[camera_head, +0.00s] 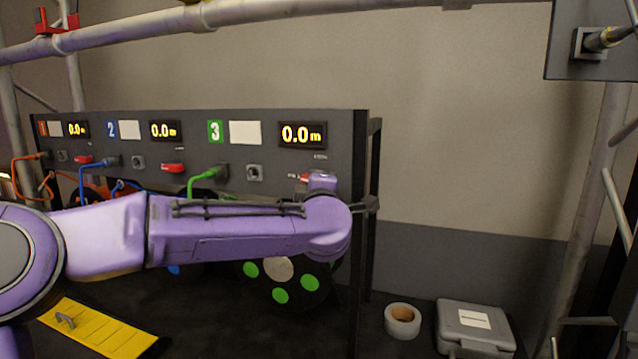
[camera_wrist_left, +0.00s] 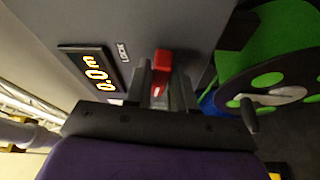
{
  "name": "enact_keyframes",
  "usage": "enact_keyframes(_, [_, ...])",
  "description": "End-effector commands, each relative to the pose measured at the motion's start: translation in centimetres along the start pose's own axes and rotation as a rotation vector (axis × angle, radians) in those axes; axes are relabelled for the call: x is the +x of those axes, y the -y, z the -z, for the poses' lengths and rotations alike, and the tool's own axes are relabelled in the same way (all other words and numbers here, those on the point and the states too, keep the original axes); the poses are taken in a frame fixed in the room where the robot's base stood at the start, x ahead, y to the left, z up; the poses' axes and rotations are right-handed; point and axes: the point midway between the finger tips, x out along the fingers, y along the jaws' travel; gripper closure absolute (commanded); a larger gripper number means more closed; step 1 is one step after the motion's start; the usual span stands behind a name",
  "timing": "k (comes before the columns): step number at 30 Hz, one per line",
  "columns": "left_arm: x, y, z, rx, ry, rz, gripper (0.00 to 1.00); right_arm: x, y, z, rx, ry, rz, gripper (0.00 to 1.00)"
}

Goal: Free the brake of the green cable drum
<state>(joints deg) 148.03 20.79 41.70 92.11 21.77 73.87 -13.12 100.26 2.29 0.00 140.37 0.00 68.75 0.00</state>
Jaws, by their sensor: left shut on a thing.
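The green cable drum (camera_head: 281,295) sits low behind my left arm, at the green "3" section of the grey panel (camera_head: 340,170). Its green and black flange (camera_wrist_left: 285,85) fills the right of the left wrist view. The red brake lever (camera_wrist_left: 161,62) sticks out from the panel below the LOCK label. My left gripper (camera_wrist_left: 160,82) is shut on this lever. In the head view the lever's red end (camera_head: 297,177) just shows beside my left wrist, and the fingers are mostly hidden. The display (camera_head: 302,135) above reads 0.0 m. My right gripper is not in view.
Two more red levers (camera_head: 172,168) (camera_head: 83,159) belong to sections 2 and 1. A green cable plug (camera_head: 217,172) sits in the panel close above my forearm.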

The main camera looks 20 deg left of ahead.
Motion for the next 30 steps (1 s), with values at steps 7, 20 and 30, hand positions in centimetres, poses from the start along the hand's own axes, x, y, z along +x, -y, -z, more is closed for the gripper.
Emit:
enact_keyframes(7, [0.04,0.04,0.07,-0.117,-0.001,0.051,1.00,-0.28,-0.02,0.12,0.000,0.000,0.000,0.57])
enact_keyframes(20, [0.04,0.13,0.07,-0.177,-0.002,0.077,1.00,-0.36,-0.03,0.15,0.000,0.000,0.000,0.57])
enact_keyframes(30, [0.03,0.15,0.06,-0.175,-0.002,0.077,0.57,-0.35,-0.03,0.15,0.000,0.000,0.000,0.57])
